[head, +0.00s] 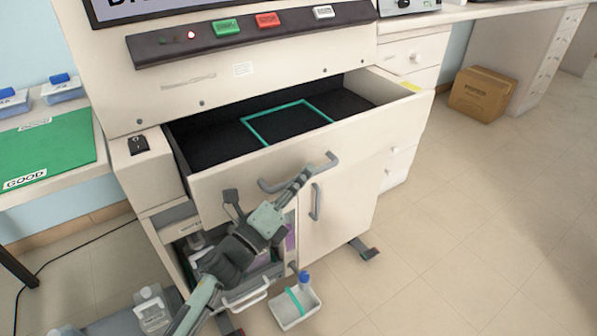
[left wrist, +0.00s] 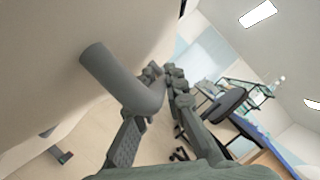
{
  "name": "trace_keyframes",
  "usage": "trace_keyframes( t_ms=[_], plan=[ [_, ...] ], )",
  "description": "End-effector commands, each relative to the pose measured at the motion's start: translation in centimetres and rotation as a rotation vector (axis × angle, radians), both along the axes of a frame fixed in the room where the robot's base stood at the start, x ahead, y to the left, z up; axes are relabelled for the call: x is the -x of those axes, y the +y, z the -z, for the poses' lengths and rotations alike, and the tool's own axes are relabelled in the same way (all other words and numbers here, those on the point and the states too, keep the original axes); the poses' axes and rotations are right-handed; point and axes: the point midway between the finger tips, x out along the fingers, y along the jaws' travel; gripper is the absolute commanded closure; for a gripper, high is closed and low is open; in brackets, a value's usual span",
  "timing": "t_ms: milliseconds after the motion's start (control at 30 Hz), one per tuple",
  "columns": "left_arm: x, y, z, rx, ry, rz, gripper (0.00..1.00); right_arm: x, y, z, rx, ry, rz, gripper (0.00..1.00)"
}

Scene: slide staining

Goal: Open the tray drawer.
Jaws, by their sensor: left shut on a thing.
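The tray drawer (head: 372,135) of the cream machine stands pulled out, and its dark inside shows from above. A teal rectangular outline (head: 287,122) lies on its black floor. The drawer's grey bar handle (head: 270,187) runs across the front panel. My left gripper (head: 303,176) reaches up from below and is shut on the handle, near its middle. In the left wrist view the grey handle (left wrist: 118,78) comes down between the fingers of the gripper (left wrist: 155,108). My right gripper is not in view.
A door with a vertical handle (head: 315,202) is below the drawer. A white tray (head: 296,308) with a blue-capped bottle is low in front. A green mat (head: 50,145) lies on the left table. A cardboard box (head: 482,94) is on the floor; open floor lies to the right.

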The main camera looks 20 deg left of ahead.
Motion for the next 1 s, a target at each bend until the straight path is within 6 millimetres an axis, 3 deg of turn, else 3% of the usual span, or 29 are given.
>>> trace_keyframes(
  t_ms=[433,967,1000],
  plan=[
    [4.2,-5.3,0.1,0.002,0.002,-0.001,1.0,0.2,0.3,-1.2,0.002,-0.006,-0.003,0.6],
    [4.9,-6.2,0.0,-0.001,0.0,-0.002,1.0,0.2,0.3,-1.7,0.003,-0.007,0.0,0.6],
    [4.9,-6.2,0.0,-0.001,0.0,-0.002,0.85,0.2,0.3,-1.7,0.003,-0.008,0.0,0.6]
  ],
)
